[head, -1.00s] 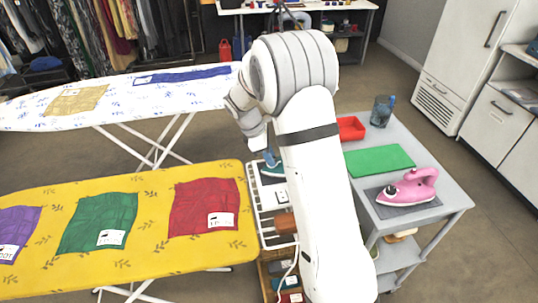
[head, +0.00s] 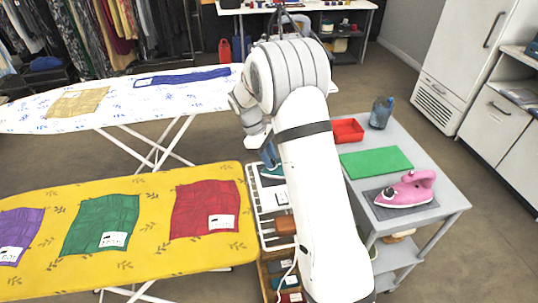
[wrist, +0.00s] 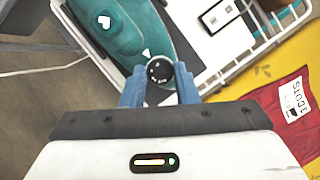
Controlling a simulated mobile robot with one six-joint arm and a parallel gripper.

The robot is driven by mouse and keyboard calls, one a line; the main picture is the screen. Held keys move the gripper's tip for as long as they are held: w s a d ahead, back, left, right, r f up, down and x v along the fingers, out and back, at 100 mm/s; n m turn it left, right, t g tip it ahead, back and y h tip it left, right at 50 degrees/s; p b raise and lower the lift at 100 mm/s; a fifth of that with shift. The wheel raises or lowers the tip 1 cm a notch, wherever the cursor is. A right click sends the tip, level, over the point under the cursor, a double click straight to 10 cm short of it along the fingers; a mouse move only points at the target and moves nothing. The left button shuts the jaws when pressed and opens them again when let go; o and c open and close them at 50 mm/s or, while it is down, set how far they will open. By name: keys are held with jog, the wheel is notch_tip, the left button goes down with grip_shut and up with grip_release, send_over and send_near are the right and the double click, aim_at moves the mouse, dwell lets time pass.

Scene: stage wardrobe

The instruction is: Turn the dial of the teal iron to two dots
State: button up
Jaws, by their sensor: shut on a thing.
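The teal iron (wrist: 125,30) lies under my gripper in the wrist view, with a white heart on its body. Its round black dial (wrist: 160,72) has small white marks; which setting it shows is too small to tell. A white triangle mark (wrist: 146,53) sits on the iron beside the dial. My gripper (wrist: 160,84) has its blue fingers on either side of the dial, shut on it. In the head view the iron (head: 271,173) is mostly hidden by my arm, and my gripper (head: 268,152) is over it.
The iron is on a white wire rack (head: 265,237) at the end of the yellow ironing board (head: 150,253). The red cloth (head: 205,208) carries a "3 DOTS" card (wrist: 294,100). A grey cart (head: 452,200) at right holds a pink iron (head: 408,190), green mat, red tray and bottle.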

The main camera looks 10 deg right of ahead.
jog(key=m+g+y+p, duration=0.1)
jog(key=m, duration=0.3)
jog(key=shift+w+d, duration=0.15)
jog(key=shift+d+m+g+y, duration=0.1)
jog(key=shift+m+g+y, duration=0.45)
jog(key=shift+m, duration=1.35)
jog(key=shift+y, duration=0.25)
jog(key=o, duration=1)
jog(key=shift+w+r+t, duration=0.1)
jog(key=shift+t, duration=0.15)
jog(key=v, duration=0.7)
jog(key=shift+r, duration=0.25)
jog(key=shift+w, duration=0.1)
